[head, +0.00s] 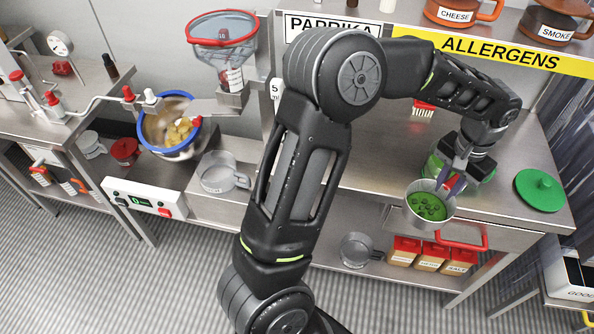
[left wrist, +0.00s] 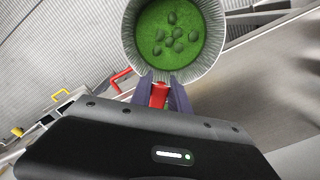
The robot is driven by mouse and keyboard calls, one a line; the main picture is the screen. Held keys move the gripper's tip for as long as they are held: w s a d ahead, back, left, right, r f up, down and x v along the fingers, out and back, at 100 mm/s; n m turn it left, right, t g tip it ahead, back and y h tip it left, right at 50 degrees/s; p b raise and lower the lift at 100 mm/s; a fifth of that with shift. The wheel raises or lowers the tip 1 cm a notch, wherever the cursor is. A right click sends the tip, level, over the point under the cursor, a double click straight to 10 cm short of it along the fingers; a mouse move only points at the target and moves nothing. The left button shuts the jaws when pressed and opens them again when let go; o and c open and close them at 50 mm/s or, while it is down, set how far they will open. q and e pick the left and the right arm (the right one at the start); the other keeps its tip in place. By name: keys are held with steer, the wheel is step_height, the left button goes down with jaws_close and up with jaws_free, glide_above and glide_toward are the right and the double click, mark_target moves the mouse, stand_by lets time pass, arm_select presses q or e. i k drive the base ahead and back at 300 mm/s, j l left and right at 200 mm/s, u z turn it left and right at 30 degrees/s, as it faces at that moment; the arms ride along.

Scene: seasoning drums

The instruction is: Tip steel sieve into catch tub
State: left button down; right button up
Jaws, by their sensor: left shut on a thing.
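The steel sieve (head: 428,206) is a round metal vessel with green powder and several dark green lumps in it. In the left wrist view the sieve (left wrist: 178,36) is at the top, with its mouth facing the camera. My left gripper (head: 452,184) is shut on its red handle, which shows between the purple fingers in the left wrist view (left wrist: 159,92). The sieve is by the front edge of the right counter; its exact height and tilt are hard to tell. A green tub (head: 434,162), possibly the catch tub, stands behind, partly hidden by my gripper. My right gripper is out of view.
A green lid (head: 540,190) lies to the right on the counter. A red bar (head: 462,240) projects from the front edge. Labelled seasoning boxes (head: 432,256) and a clear vessel (head: 357,250) are on the shelf below. A blue-rimmed bowl (head: 169,125) stands left. Open counter lies left of the sieve.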

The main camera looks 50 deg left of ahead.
mark_target(218, 173)
steer(key=i+u, duration=0.15)
steer(key=u, duration=1.9)
steer(key=i+l+u, duration=0.15)
steer(key=u, duration=0.5)
